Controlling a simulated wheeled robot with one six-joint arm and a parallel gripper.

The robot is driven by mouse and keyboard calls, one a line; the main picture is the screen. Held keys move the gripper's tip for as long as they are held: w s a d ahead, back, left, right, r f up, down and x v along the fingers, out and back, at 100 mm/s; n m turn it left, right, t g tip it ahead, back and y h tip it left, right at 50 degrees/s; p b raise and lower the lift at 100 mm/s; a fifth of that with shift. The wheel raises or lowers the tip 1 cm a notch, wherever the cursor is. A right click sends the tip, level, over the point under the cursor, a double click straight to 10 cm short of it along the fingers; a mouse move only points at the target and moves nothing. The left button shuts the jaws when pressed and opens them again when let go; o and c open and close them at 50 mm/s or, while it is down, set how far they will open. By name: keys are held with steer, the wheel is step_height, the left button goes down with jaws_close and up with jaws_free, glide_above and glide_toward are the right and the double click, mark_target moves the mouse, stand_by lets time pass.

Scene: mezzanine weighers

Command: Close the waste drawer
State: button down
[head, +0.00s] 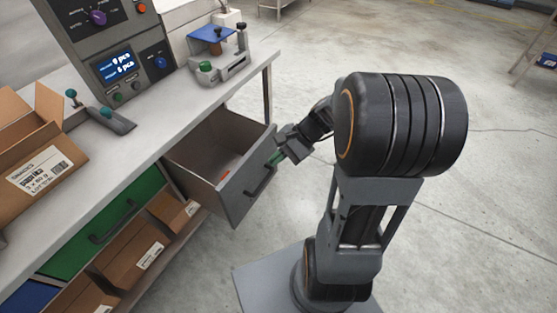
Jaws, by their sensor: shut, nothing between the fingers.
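The waste drawer (238,198) is grey and stands pulled out from under the bench, with its inside visible from above. A small orange-red item lies on its floor. Its dark bar handle (261,181) is on the front panel. My gripper (275,159) is shut and empty, at the upper right part of the drawer front, near its top edge. I cannot tell whether the fingertips touch the panel. My arm reaches it from the right.
The bench top (160,120) carries a control panel (122,65), a blue-topped fixture (216,50) and an open cardboard box (35,150). A closed green drawer (105,222) is left of the waste drawer, above cardboard boxes (140,255). Concrete floor (500,200) is clear on the right.

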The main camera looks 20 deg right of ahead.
steer(key=w+d+f+m+t+y+b, duration=0.2)
steer(key=w+d+f+m+t+b, duration=0.15)
steer(key=f+m, duration=0.2)
steer(key=w+d+f+m+t+y+b, duration=0.25)
steer(key=d+f+m, duration=0.2)
steer(key=f, duration=0.25)
steer(key=m+t+h+b, duration=0.3)
steer(key=m+t, duration=0.4)
glide_toward(275, 146)
steer(key=b+x, duration=0.1)
steer(key=x, duration=0.6)
steer(key=shift+w+a+r, duration=0.15)
steer(key=shift+a, duration=0.15)
